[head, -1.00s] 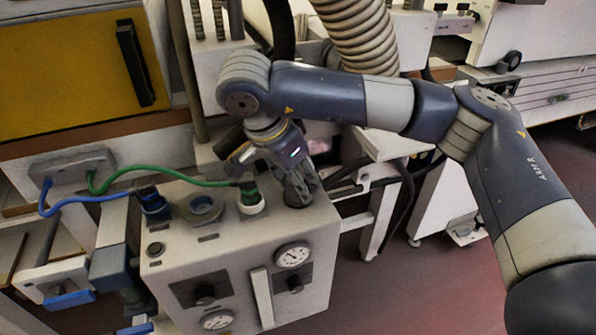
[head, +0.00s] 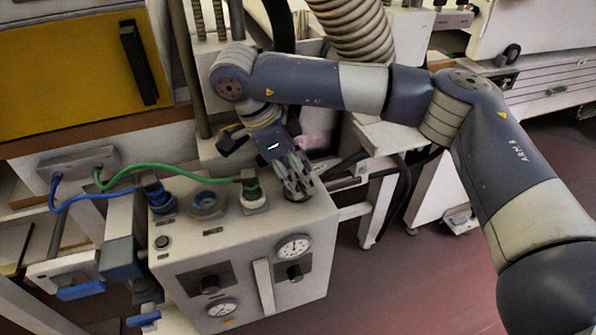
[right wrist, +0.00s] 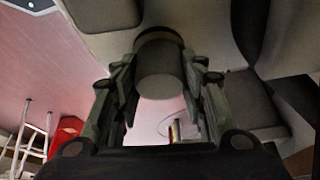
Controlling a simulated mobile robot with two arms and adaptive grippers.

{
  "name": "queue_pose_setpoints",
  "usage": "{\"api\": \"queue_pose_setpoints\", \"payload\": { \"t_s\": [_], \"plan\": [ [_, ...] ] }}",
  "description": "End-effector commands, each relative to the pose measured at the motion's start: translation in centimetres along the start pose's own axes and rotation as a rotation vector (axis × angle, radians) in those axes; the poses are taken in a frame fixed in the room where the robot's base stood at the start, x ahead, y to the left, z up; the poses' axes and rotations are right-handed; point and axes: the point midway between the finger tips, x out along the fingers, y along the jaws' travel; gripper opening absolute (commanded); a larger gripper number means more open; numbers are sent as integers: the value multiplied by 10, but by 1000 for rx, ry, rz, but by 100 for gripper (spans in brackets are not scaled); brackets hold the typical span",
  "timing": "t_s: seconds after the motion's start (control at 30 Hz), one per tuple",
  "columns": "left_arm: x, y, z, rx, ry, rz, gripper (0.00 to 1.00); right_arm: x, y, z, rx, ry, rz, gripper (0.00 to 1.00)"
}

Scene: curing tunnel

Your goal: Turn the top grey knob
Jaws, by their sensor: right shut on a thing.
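The top grey knob (right wrist: 162,75) is a short grey cylinder, seen between my fingers in the right wrist view. In the head view it stands at the right end of the box's top, mostly hidden by my fingers. My right gripper (head: 298,190) reaches down onto it from above and is shut on it. The right wrist view shows the two fingers (right wrist: 162,100) on either side of the knob. My left gripper is not in view.
The pale box (head: 180,253) has gauges (head: 294,247) and dark knobs on its front. On its top are a blue fitting (head: 158,197), a grey-blue ring (head: 207,204) and a green hose fitting (head: 251,188). A ribbed hose (head: 358,28) hangs behind my arm.

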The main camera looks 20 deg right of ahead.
Motion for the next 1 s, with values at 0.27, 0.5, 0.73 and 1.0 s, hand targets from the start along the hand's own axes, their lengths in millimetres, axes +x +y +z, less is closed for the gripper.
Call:
{"api": "queue_pose_setpoints", "payload": {
  "t_s": [0.27, 0.5, 0.73, 1.0],
  "plan": [
    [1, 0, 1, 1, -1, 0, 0, 0, 0, 1, 6, -3, 0, 15],
    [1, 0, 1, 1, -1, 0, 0, 0, 0, 1, 5, -3, 0, 59],
    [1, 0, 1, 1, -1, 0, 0, 0, 0, 0, 5, -1, 1, 59],
    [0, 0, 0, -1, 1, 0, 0, -14, -1, 0, 5, -1, -3, 59]
  ]
}}
